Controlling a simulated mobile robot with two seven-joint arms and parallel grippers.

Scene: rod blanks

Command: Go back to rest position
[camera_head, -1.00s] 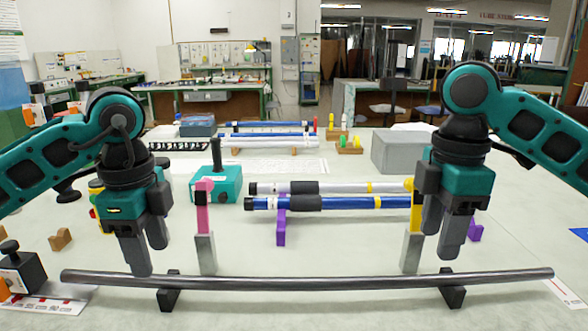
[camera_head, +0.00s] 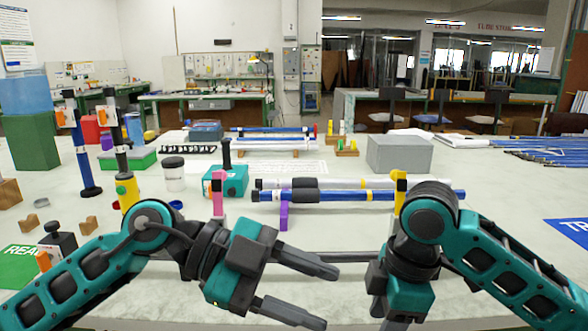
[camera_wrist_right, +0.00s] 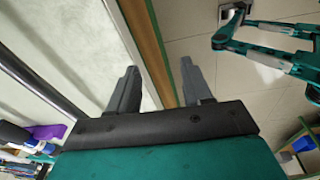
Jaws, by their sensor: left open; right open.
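My left gripper (camera_head: 328,298) is open and empty at the front of the table. Its two fingers point right, apart from each other. My right gripper (camera_head: 387,316) is low at the front right in the head view, its fingers partly cut off. In the right wrist view its fingers (camera_wrist_right: 160,66) are spread, with nothing between them. A dark grey rod (camera_head: 350,257) shows behind the grippers, mostly hidden by my arms. A dark rod also shows at the left of the right wrist view (camera_wrist_right: 40,82). The rod's supports are hidden in the head view.
Blue and white rods (camera_head: 350,195) lie across a rack behind, with pink (camera_head: 218,190) and yellow (camera_head: 399,190) uprights nearby. A teal box (camera_head: 233,183) and a grey block (camera_head: 399,154) stand farther back. The table edge (camera_wrist_right: 140,30) runs below my right gripper.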

